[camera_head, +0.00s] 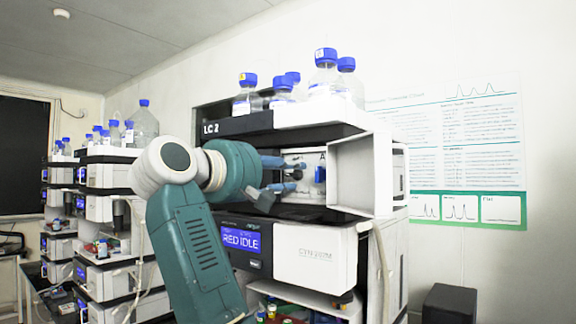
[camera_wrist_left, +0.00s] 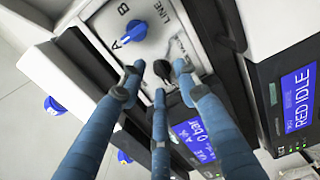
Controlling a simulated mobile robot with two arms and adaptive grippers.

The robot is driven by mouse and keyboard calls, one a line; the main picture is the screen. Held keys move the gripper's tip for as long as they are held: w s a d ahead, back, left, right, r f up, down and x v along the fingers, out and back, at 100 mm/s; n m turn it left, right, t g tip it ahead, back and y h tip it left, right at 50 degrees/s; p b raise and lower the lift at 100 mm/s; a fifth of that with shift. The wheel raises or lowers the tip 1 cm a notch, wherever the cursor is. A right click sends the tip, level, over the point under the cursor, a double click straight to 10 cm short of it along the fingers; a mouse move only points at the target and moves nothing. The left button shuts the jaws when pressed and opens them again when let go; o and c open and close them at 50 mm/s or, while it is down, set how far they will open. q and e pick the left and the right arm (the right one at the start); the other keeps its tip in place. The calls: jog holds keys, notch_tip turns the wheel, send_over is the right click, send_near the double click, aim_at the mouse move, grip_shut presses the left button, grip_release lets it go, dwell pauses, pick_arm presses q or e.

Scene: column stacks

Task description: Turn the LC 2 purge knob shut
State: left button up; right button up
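The stack marked LC 2 (camera_head: 211,128) stands in the middle of the head view, with a module door open at its right. A small black knob (camera_wrist_left: 163,70) sits on the module's pale panel in the wrist view. It also shows in the head view (camera_head: 297,174). I read no name on it. My left gripper (camera_wrist_left: 158,78) has its three blue fingers spread around this knob, with gaps visible; I cannot tell whether any finger touches it. In the head view, the left gripper (camera_head: 284,174) reaches into the open module from the left. My right gripper is not in view.
A blue knob (camera_wrist_left: 135,31) marked A and B is close beside the fingers. The open white door (camera_head: 352,172) bounds the right side. Blue-capped bottles (camera_head: 325,72) stand on top. A display (camera_head: 241,239) below reads RED IDLE. Other stacks stand at left.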

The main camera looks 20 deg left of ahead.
pick_arm(q)
jog(key=shift+w+d, duration=0.1)
jog(key=shift+w, duration=0.2)
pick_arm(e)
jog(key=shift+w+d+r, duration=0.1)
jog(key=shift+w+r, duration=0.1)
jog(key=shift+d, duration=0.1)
pick_arm(q)
grip_shut()
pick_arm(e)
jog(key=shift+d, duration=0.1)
